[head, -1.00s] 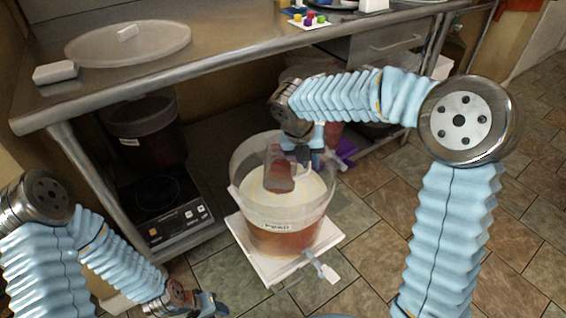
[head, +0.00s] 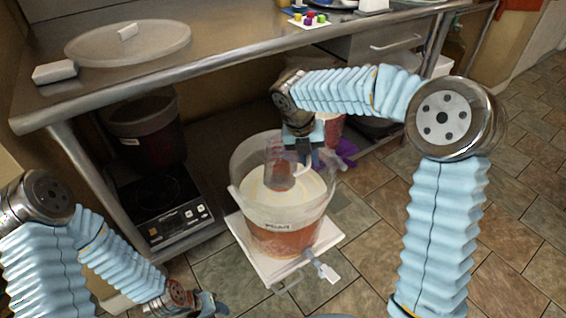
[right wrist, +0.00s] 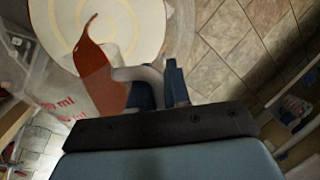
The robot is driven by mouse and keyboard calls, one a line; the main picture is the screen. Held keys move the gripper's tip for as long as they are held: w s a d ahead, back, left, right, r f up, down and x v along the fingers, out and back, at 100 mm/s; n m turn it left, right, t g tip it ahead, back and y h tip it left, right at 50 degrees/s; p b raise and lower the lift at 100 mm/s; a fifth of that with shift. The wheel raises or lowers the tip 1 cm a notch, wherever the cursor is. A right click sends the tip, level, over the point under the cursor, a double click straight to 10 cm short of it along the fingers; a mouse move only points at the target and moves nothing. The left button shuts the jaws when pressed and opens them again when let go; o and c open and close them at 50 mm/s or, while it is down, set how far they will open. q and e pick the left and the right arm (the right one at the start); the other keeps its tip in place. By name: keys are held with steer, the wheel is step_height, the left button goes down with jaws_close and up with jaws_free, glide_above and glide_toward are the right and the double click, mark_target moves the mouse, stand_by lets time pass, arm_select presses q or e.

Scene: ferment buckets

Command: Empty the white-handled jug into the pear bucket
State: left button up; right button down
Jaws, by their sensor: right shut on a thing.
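The pear bucket (head: 290,243) is clear, with a label reading PEAR, amber-red contents and a pale surface. It stands on a white platform. My right gripper (head: 303,150) is shut on the handle of the clear jug (head: 277,155), which it holds over the bucket's mouth. In the right wrist view, the jug's pale handle (right wrist: 148,75) sits at the fingers. Red liquid (right wrist: 103,75) in the jug slants up to a narrow tip over the bucket's pale surface, so the jug is tilted. My left gripper (head: 207,304) is low at the left; its fingers are unclear.
The white platform (head: 248,246) has a white-tipped spout or tap (head: 325,270) in front. A steel table (head: 220,62) spans the back, with a round lid (head: 128,43) on top. Beneath stand a dark bucket (head: 147,150) and a hot plate (head: 160,205). Tiled floor lies open at right.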

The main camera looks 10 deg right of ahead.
steer(key=shift+w+d+r+g+y, duration=0.1)
steer(key=shift+w+r+g+y, duration=0.15)
steer(key=shift+g, duration=0.2)
steer(key=shift+w+d+r+g+y, duration=0.15)
steer(key=shift+w+g, duration=0.15)
steer(key=shift+g, duration=0.15)
stand_by(0.5)
steer(key=shift+s+a+f+t+h, duration=0.25)
steer(key=shift+s+f+t, duration=0.15)
steer(key=shift+t, duration=0.2)
steer(key=shift+s+a+f+t+h, duration=0.1)
steer(key=shift+s+f+t+h, duration=0.15)
steer(key=shift+s+t, duration=0.3)
steer(key=shift+s+a+r+t, duration=0.2)
steer(key=shift+s+r+t, duration=0.15)
steer(key=shift+s+r, duration=0.25)
arm_select(q)
step_height(320, 180, down, 24)
steer(key=w+a+b, duration=0.1)
steer(key=b, duration=2.3)
steer(key=shift+a, duration=0.4)
arm_select(e)
steer(key=s+a+m+t+h, duration=0.2)
steer(key=s+t+h, duration=0.5)
steer(key=t, duration=0.5)
steer(key=shift+s+a+f+m+t+h, duration=0.15)
steer(key=shift+s+a+m+t+h, duration=0.25)
steer(key=shift+s+m, duration=0.45)
